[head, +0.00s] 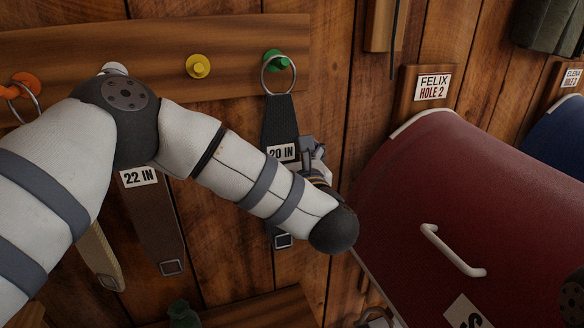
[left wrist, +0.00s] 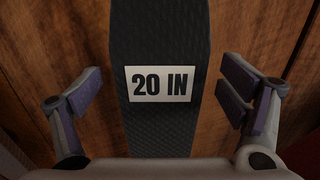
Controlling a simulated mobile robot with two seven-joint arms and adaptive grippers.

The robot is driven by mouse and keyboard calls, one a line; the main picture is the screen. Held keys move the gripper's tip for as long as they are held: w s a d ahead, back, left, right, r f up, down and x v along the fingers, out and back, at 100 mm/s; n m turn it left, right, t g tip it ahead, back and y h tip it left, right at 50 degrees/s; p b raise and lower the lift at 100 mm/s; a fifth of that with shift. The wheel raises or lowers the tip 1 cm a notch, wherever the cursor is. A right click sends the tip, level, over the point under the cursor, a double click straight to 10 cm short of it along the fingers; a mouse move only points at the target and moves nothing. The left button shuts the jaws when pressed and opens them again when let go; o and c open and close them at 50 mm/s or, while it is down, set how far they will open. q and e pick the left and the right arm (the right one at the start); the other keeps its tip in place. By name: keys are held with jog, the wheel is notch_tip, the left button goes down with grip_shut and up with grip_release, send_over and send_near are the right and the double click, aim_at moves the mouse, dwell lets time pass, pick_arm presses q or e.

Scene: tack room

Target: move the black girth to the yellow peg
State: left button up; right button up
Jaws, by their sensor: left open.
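The black girth (head: 281,120) hangs by its metal ring from the green peg (head: 276,60), with a "20 IN" label on it. In the left wrist view the girth (left wrist: 160,45) runs down the middle between my fingers. My left gripper (left wrist: 160,88) is open, one finger on each side of the strap with gaps showing. In the head view my left gripper (head: 312,152) is partly hidden behind my forearm, which also covers part of the girth. The yellow peg (head: 198,66) is bare, left of the green peg. My right gripper is not in view.
A brown girth (head: 154,225) labelled "22 IN" and a tan one (head: 101,255) hang at the left, partly behind my arm. A ring hangs on the orange peg (head: 22,84).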

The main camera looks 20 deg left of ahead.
pick_arm(q)
jog(key=shift+w+a, duration=0.3)
jog(key=shift+w, duration=0.1)
jog(key=c, duration=1.5)
jog(key=shift+r+p, duration=0.35)
jog(key=shift+r, duration=0.55)
jog(key=shift+c, duration=0.2)
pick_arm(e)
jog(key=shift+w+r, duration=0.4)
pick_arm(q)
jog(key=shift+f, duration=0.1)
